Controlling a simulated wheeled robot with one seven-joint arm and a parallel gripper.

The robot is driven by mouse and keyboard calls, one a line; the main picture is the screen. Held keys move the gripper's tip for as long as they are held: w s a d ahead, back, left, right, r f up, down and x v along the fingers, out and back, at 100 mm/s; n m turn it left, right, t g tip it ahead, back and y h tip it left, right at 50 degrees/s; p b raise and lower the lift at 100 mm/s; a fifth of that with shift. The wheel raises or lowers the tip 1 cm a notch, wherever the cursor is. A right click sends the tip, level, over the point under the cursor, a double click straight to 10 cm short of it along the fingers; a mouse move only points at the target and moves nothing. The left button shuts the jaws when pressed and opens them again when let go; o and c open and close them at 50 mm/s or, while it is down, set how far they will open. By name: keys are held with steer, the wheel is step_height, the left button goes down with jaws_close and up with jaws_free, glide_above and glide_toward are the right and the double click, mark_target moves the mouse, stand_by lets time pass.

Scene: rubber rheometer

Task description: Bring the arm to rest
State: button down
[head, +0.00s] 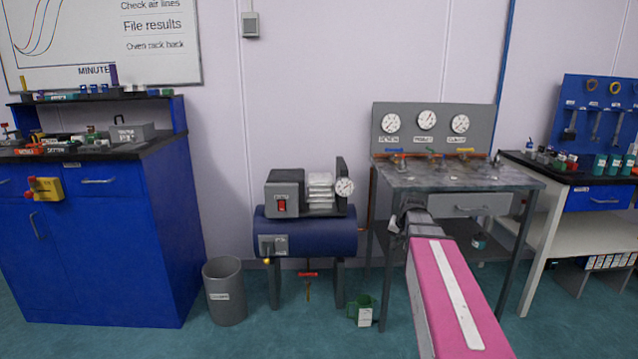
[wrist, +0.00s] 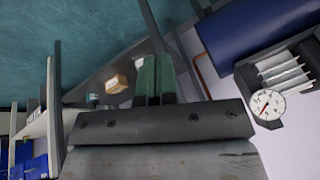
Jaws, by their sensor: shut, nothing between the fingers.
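My arm (head: 450,290), with a pink and white link, reaches from the lower right of the head view toward the front of the steel gauge bench (head: 460,178). My gripper (head: 402,222) is small and dark there, near the bench's left front, beside its drawer (head: 470,204). Most of it is hard to make out at this angle. In the wrist view the two green fingers (wrist: 157,62) stand side by side, shut, with nothing seen held.
A blue compressor tank (head: 305,232) stands left of the bench; it also shows in the wrist view (wrist: 262,32). A grey bin (head: 225,292) and a green container (head: 363,309) are on the floor. A blue cabinet (head: 95,235) is at left, a tool bench (head: 588,176) at right.

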steer(key=s+a+f+n+g, duration=0.1)
steer(key=s+a+f, duration=0.2)
steer(key=s+f, duration=0.2)
steer(key=s+a+f+n+g, duration=0.1)
steer(key=s+a+f+g, duration=0.1)
steer(key=s+f, duration=0.3)
steer(key=s+a+f+n+g+h, duration=0.1)
steer(key=s+a+f, duration=0.3)
steer(key=s, duration=0.6)
steer(key=shift+s+a+f+n, duration=0.25)
steer(key=shift+s+f+n, duration=0.1)
steer(key=shift+f+n, duration=0.15)
